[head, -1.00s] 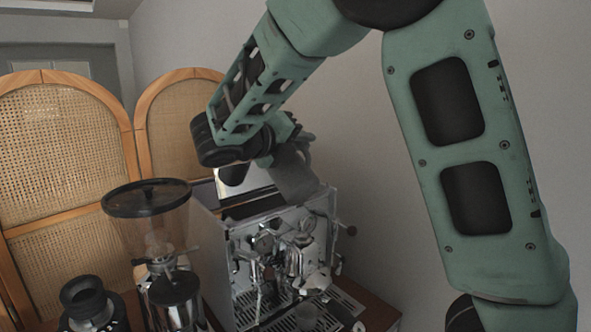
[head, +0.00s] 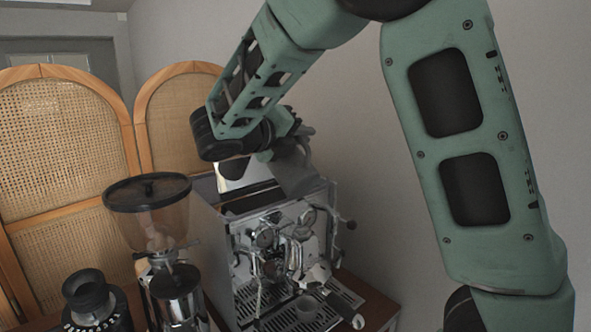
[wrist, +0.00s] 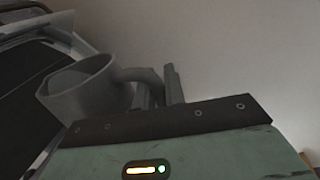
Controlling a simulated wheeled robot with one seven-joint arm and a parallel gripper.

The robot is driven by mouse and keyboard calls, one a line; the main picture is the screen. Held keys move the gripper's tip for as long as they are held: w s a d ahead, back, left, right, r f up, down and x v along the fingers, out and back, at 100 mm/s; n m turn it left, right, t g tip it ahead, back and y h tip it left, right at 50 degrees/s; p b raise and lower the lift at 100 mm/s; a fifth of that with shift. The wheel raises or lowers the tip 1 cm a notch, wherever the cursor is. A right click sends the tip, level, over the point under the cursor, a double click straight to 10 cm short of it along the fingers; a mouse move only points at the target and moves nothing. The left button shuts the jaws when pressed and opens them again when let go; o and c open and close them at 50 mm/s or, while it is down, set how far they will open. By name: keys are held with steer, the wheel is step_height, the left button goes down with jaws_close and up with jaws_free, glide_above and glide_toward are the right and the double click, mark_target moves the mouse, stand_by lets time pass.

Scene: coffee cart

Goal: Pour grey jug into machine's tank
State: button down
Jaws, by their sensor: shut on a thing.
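The grey jug (head: 293,170) is held by my gripper (head: 291,128) above the top of the espresso machine (head: 262,212). In the head view the jug looks tilted, and the arm hides part of it. In the wrist view the jug (wrist: 88,88) shows its open mouth, and my gripper (wrist: 160,90) is shut at its handle. The machine's top has a dark opening (head: 246,201), with a raised shiny lid (head: 242,174) behind it. I cannot see whether any water is flowing.
A grinder with a dark hopper (head: 148,210) stands left of the machine. A smaller black-topped device (head: 90,295) is at the front left. Rattan screens (head: 65,150) and a wall stand behind.

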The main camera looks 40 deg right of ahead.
steer(key=shift+w+r+p, duration=0.1)
steer(key=shift+w+p, duration=0.15)
steer(key=shift+p, duration=0.6)
steer(key=shift+w+n+p, duration=0.2)
steer(key=shift+n+p, duration=0.3)
steer(key=shift+p, duration=0.3)
steer(key=shift+w+g+p, duration=0.2)
steer(key=shift+g+p, duration=0.1)
steer(key=shift+p, duration=0.35)
steer(key=shift+w+n+p, duration=0.3)
steer(key=shift+n+p, duration=0.2)
steer(key=shift+p, duration=0.45)
steer(key=shift+f, duration=0.35)
steer(key=shift+w, duration=0.1)
steer(key=shift+w+f+n+p, duration=0.2)
steer(key=shift+w+n+p, duration=0.3)
steer(key=shift+p, duration=0.25)
